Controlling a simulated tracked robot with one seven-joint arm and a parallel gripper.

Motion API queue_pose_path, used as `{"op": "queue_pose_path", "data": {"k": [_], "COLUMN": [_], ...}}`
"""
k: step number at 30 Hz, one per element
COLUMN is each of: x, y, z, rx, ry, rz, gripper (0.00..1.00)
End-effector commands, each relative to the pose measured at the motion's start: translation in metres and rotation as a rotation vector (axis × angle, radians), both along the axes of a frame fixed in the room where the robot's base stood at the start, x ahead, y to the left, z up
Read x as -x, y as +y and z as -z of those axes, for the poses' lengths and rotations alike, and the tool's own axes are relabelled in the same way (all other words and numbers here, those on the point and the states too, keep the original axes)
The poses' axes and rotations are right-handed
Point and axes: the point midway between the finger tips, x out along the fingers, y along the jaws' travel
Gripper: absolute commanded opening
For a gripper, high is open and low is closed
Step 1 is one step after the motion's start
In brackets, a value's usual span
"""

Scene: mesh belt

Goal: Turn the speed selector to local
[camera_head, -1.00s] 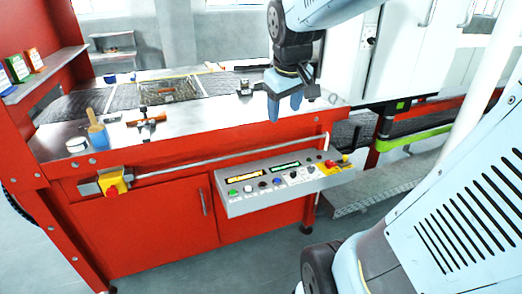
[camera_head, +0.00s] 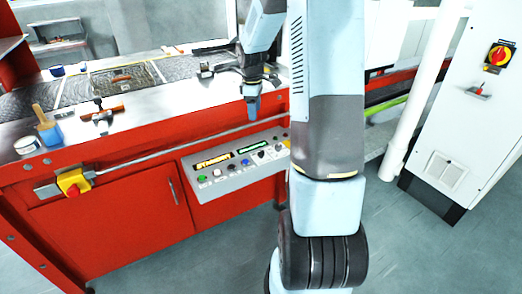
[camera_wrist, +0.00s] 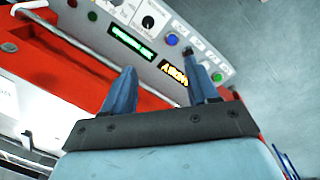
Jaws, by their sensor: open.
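The control panel (camera_head: 225,181) is a grey sloped box on the front of the red machine. A round black selector knob (camera_wrist: 148,22) with a white mark sits on a pale plate past the blue button in the wrist view. The same knob (camera_head: 262,154) looks tiny in the head view, and its lettering is unreadable. I cannot confirm that it is the speed selector. My gripper (camera_head: 252,107) points down above the machine's front edge, apart from the panel. In the wrist view my gripper (camera_wrist: 160,66) is open and empty between two blue fingers.
The panel has an amber display (camera_wrist: 174,73), a green display (camera_wrist: 132,43) and several buttons. A rail (camera_head: 180,152) runs behind it. A yellow-and-red switch (camera_head: 73,182) is at left. My own arm hides the panel's right end in the head view.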

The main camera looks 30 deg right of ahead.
Motion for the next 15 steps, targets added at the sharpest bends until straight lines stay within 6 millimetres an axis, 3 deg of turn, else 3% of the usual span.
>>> {"op": "queue_pose_path", "data": {"k": [1, 6, 9, 15], "x": [-0.006, -0.022, -0.027, -0.031], "y": [-0.008, -0.029, -0.037, -0.043], "z": [0.017, 0.059, 0.076, 0.091], "rx": [-0.013, -0.043, -0.056, -0.068], "ry": [0.016, 0.045, 0.054, 0.059], "rz": [-0.021, -0.098, -0.129, -0.155], "gripper": [0.59, 0.59, 0.59, 0.59]}}
